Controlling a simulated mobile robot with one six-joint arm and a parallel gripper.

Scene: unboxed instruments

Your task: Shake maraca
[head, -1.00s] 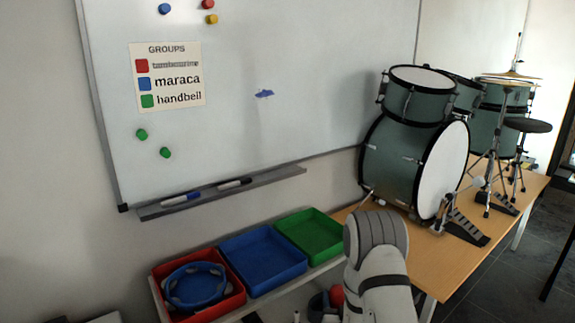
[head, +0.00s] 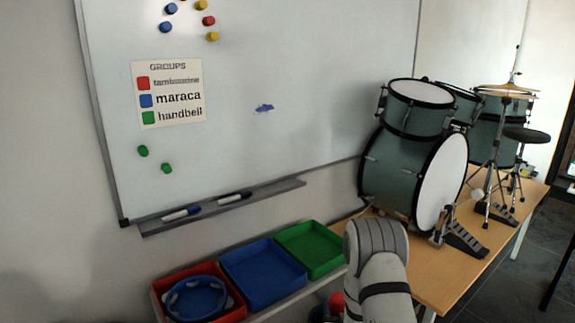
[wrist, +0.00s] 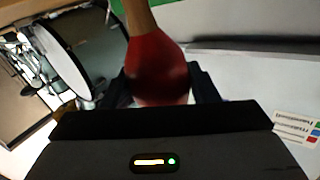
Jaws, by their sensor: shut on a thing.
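A maraca (wrist: 158,70) with a dark red head and a light wooden handle is in my gripper (wrist: 162,88) in the wrist view. The two dark fingers are shut on the sides of its red head, and the handle runs toward the top of the picture, its end cut off. In the head view my arm covers the gripper. A red rounded thing (head: 336,302) shows just left of my arm at the lower edge; I cannot tell whether it is the held maraca.
Red (head: 238,308), blue (head: 262,272) and green (head: 311,247) trays stand below the whiteboard (head: 300,60). A blue tambourine (head: 196,299) lies in the red tray. A groups sign (head: 167,94) hangs on the board. A green drum kit (head: 400,170) stands on the wooden table (head: 440,272) at right.

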